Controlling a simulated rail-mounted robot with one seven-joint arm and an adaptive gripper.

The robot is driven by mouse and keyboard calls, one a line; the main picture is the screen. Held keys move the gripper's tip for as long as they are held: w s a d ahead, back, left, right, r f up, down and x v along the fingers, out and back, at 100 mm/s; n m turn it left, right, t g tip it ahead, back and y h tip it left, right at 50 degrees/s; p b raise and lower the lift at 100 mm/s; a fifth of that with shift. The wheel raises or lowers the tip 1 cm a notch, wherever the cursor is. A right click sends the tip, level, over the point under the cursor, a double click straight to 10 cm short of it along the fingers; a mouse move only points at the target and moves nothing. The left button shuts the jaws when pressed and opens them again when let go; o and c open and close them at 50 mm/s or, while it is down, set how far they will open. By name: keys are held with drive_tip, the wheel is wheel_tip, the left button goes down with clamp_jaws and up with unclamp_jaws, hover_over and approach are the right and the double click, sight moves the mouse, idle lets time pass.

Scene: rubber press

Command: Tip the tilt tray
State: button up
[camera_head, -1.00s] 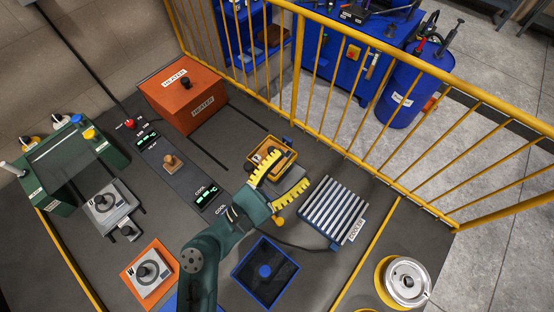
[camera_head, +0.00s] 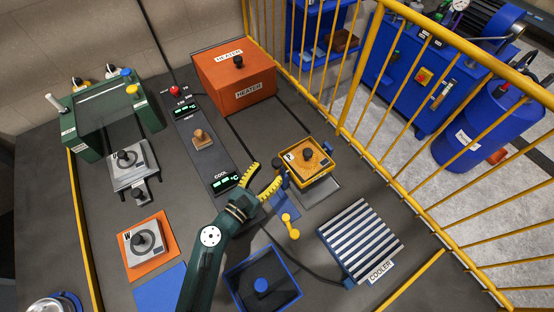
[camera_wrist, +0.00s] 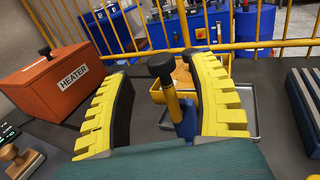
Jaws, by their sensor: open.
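The tilt tray (camera_head: 310,176) is a yellow tray at centre right with a black-knobbed block in it. It looks level and also shows in the wrist view (camera_wrist: 212,98). A lever (camera_wrist: 170,95) with a yellow shaft and black knob rises from a blue mount beside the tray. My gripper (camera_head: 264,175) is open at the tray's left side. In the wrist view its yellow ribbed fingers (camera_wrist: 165,80) stand on either side of the lever, with gaps visible. I cannot tell how far the lever is from the fingertips in depth.
An orange heater (camera_head: 235,85) stands behind left and a slatted cooler (camera_head: 360,240) in front right. A blue bin (camera_head: 262,280) lies nearer, with a yellow knobbed handle (camera_head: 290,225) beyond it. A yellow railing (camera_head: 420,105) bounds the far right.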

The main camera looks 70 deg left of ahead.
sight(274, 166)
drive_tip(key=x, duration=0.5)
clamp_jaws()
